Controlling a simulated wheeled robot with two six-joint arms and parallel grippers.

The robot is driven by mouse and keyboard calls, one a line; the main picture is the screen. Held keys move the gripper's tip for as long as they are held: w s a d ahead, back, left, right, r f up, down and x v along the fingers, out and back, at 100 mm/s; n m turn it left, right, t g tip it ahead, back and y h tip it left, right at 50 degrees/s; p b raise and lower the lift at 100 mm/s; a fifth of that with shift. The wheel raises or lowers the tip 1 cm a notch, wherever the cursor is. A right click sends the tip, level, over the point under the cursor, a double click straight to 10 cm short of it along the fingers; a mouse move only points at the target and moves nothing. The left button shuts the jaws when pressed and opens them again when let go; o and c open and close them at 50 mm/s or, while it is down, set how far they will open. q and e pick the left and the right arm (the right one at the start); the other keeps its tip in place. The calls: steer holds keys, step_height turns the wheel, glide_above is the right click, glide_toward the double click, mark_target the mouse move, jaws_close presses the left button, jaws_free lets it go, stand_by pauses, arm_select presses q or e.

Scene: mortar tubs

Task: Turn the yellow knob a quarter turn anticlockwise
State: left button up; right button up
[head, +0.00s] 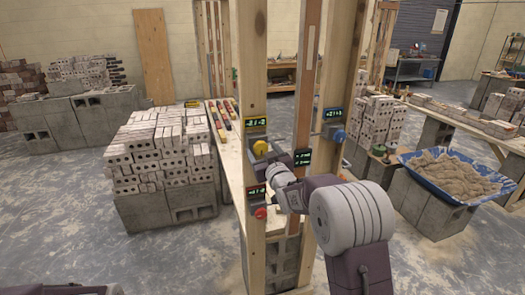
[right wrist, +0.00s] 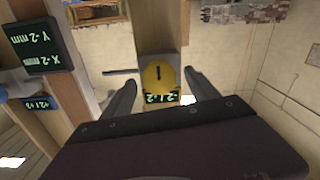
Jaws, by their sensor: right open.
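The yellow knob (head: 260,148) sits on a small box with a lit display (head: 256,122) on the left wooden post. It also shows in the right wrist view (right wrist: 158,78), facing the camera, with a short dark mark running up and down in that picture. My right gripper (head: 270,160) is open, just in front of the post at the knob. In the right wrist view its fingers (right wrist: 160,80) stand apart, one on each side of the knob, with gaps showing. I cannot tell whether the tips reach around it. My left gripper is out of view.
A red knob (head: 261,212) with its display is lower on the same post. A blue knob (head: 338,135) is on the right post. A small display (head: 302,158) is on the middle board. Brick stacks (head: 160,150) and a blue sand tub (head: 450,178) stand around.

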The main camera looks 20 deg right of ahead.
steer(key=shift+a, duration=0.1)
steer(key=c, duration=1.4)
steer(key=shift+f+n+b, duration=0.25)
steer(key=shift+n+b, duration=0.25)
steer(key=shift+b, duration=0.3)
steer(key=n+b, duration=1.1)
steer(key=b, duration=0.1)
steer(key=shift+f, duration=0.2)
steer(key=n+b, duration=0.2)
steer(key=shift+n, duration=0.4)
steer(key=shift+r+n+b, duration=0.15)
steer(key=shift+n+b, duration=0.5)
steer(key=shift+n, duration=0.55)
steer(key=shift+r, duration=0.1)
steer(key=o, duration=1.4)
